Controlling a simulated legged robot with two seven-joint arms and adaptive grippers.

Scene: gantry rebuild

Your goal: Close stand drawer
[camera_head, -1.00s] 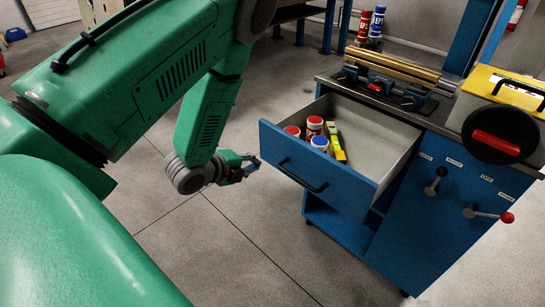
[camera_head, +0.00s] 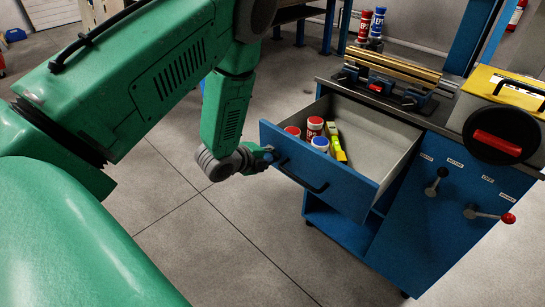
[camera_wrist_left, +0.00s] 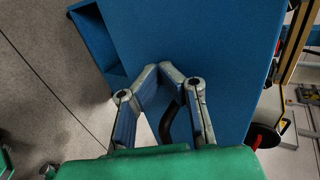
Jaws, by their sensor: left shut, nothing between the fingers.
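The stand drawer (camera_head: 345,190) is pulled out of the blue stand (camera_head: 425,225) in the head view. It has a blue front with a black bar handle (camera_head: 318,188). My left gripper (camera_head: 270,156) is shut and empty at the left end of the drawer front, close to the handle's left end. In the left wrist view the shut fingers (camera_wrist_left: 172,72) point at the blue drawer front (camera_wrist_left: 215,45), and part of the black handle (camera_wrist_left: 168,122) shows between the finger links. I cannot tell whether they touch the front. My right gripper is not in view.
Jars with red and blue lids (camera_head: 314,126) and a yellow-green level (camera_head: 337,146) lie in the drawer. Brass rods (camera_head: 395,67) lie on the stand top. Levers (camera_head: 487,215) stick out of the stand's front. The floor left of the stand is clear.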

